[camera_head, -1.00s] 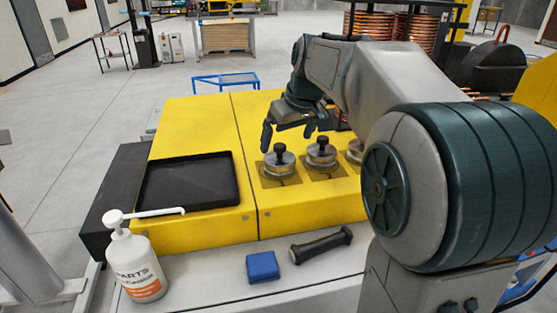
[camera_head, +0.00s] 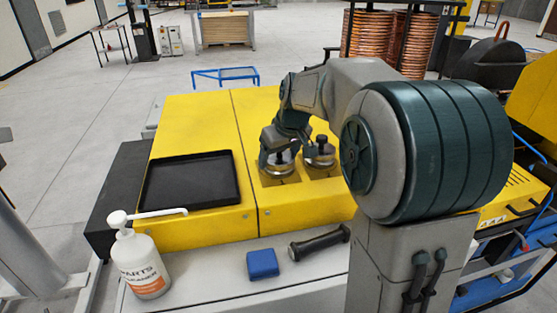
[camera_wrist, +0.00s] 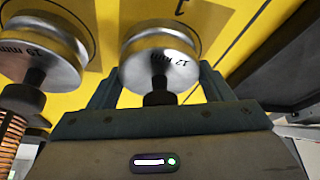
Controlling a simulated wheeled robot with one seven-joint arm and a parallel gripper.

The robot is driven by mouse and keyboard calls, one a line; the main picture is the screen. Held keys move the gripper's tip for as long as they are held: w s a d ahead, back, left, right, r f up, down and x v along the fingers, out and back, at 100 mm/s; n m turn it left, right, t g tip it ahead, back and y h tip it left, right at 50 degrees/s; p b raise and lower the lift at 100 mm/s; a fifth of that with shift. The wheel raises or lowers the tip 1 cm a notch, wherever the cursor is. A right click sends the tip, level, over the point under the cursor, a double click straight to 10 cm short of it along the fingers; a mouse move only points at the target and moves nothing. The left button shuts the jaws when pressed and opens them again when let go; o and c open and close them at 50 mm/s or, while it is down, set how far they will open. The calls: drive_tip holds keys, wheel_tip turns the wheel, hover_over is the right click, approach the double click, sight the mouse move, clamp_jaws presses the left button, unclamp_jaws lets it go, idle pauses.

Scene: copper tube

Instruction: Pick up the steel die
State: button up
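A steel die (camera_head: 279,170) with a black knob sits in the left recess of the yellow bench top. In the wrist view this die (camera_wrist: 160,52) is marked 12 mm. My gripper (camera_head: 277,153) is down over it, fingers apart, one on each side of the knob. In the wrist view a gap shows between the fingers and the knob. A second steel die (camera_head: 321,160) stands just to the right in its own recess. It also shows at the left of the wrist view (camera_wrist: 45,55). My arm hides the bench further right.
A black tray (camera_head: 190,204) lies on the yellow bench left of the dies. In front, on the grey ledge, are a white pump bottle (camera_head: 141,268), a blue block (camera_head: 262,264) and a black-handled tool (camera_head: 319,242). The yellow top behind the dies is clear.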

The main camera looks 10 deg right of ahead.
drive_tip(key=c, duration=1)
drive_tip(key=shift+r, duration=0.1)
drive_tip(key=shift+c, duration=0.4)
drive_tip(key=shift+r, duration=0.1)
